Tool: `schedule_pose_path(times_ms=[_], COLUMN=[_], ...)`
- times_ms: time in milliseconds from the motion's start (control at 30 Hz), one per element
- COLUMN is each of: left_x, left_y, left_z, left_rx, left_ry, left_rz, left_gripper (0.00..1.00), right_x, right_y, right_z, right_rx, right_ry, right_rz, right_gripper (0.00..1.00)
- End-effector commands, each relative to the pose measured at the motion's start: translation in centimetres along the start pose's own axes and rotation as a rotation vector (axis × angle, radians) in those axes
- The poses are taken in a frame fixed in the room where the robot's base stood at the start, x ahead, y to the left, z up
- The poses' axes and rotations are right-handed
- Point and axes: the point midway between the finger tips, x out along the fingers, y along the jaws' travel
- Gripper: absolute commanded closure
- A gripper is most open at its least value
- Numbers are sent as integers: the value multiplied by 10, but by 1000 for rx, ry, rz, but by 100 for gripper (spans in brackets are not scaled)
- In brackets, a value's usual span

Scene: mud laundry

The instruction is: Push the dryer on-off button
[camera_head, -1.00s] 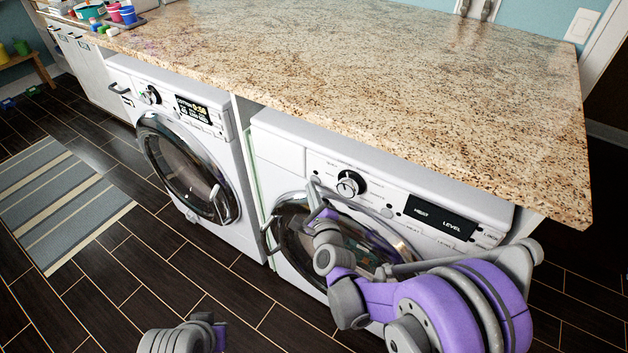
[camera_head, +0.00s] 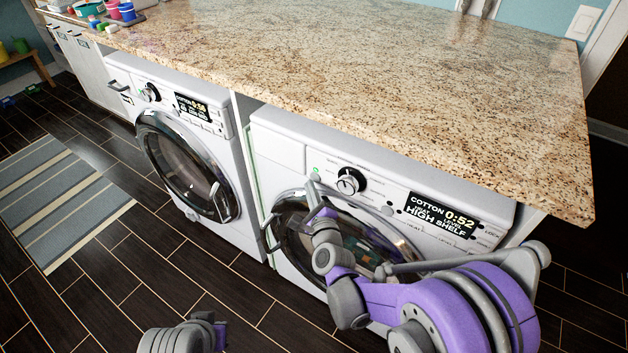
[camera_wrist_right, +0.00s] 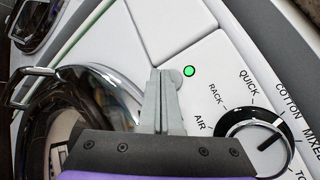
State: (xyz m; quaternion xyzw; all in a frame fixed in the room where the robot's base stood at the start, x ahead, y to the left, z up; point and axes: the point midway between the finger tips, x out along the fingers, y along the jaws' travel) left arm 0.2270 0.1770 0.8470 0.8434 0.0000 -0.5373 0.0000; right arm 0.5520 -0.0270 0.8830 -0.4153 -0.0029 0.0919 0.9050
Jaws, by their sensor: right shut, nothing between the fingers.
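The dryer (camera_head: 272,144) is the white machine on the right under the counter, with a round glass door. Its display (camera_head: 443,214) is lit and reads COTTON 0:52, HIGH SHELF. The on-off button (camera_wrist_right: 189,71) glows green left of the dial (camera_head: 350,181); the dial also shows in the right wrist view (camera_wrist_right: 257,139). My right gripper (camera_head: 312,180) is shut and empty, with its tips at the panel right beside the green button, which also shows in the head view (camera_head: 316,170). In the wrist view its fingertips (camera_wrist_right: 165,73) lie just left of the button; contact is unclear. My left gripper is out of view; only part of my left arm shows.
A second white machine (camera_head: 187,115) with a lit display stands to the left. The granite counter (camera_head: 350,75) overhangs both machines and is largely bare. Cups and a tray (camera_head: 122,24) sit at its far left. A striped rug (camera_head: 55,200) lies on the floor.

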Motion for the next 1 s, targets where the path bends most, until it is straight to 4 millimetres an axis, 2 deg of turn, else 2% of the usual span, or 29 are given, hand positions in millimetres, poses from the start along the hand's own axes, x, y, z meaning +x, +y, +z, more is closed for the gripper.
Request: schedule_pose_path(times_ms=[367, 700, 1000], left_x=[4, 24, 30], left_y=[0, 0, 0], left_z=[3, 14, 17], left_rx=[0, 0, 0], left_ry=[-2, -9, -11], left_rz=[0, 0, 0], left_gripper=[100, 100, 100], right_x=[-3, -27, -42], right_y=[3, 21, 31], right_z=[2, 19, 31], right_rx=[1, 1, 0], right_ry=[-1, -2, 0], right_rz=[0, 1, 0], right_gripper=[100, 100, 100])
